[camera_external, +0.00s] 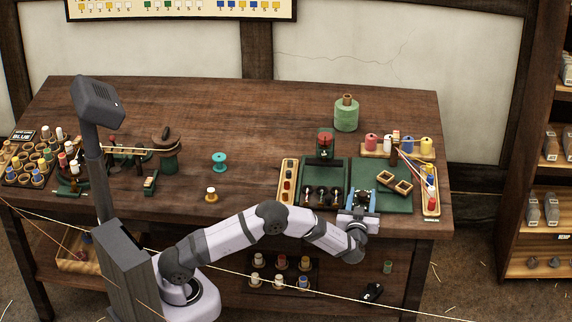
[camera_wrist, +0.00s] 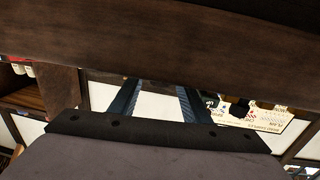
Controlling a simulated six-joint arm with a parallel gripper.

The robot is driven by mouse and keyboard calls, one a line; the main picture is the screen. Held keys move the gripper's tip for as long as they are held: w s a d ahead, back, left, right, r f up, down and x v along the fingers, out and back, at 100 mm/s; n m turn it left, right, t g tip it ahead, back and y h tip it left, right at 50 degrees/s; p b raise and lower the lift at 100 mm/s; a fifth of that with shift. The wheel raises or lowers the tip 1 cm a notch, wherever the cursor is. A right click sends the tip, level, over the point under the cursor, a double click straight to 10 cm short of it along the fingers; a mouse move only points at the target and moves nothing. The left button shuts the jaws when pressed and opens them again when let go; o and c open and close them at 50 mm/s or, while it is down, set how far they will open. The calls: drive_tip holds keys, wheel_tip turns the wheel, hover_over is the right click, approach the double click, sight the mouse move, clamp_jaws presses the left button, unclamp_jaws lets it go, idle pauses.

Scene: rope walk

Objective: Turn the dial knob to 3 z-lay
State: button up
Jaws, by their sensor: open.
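My gripper (camera_external: 361,197) is open, its blue fingers apart over the front edge of the green work board (camera_external: 380,172) at the right of the table. It also shows in the wrist view (camera_wrist: 158,90), with nothing seen held between its fingers. The dial knob cannot be made out for certain. Several dark knob-like parts (camera_external: 321,196) stand in a row on the board left of my gripper.
A green bottle (camera_external: 346,115) stands behind. The table's middle back is clear.

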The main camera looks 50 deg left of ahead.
drive_tip(key=shift+w+a, duration=0.45)
drive_tip(key=shift+w, duration=0.1)
drive_tip(key=shift+c, duration=0.6)
drive_tip(key=c, duration=0.9)
drive_tip(key=shift+r, duration=0.1)
drive_tip(key=shift+a+m+t+h+p, duration=0.1)
drive_tip(key=shift+m+t+h+p, duration=0.25)
drive_tip(key=shift+m+t+h, duration=0.95)
drive_tip(key=shift+m+h, duration=0.3)
drive_tip(key=shift+h, duration=0.5)
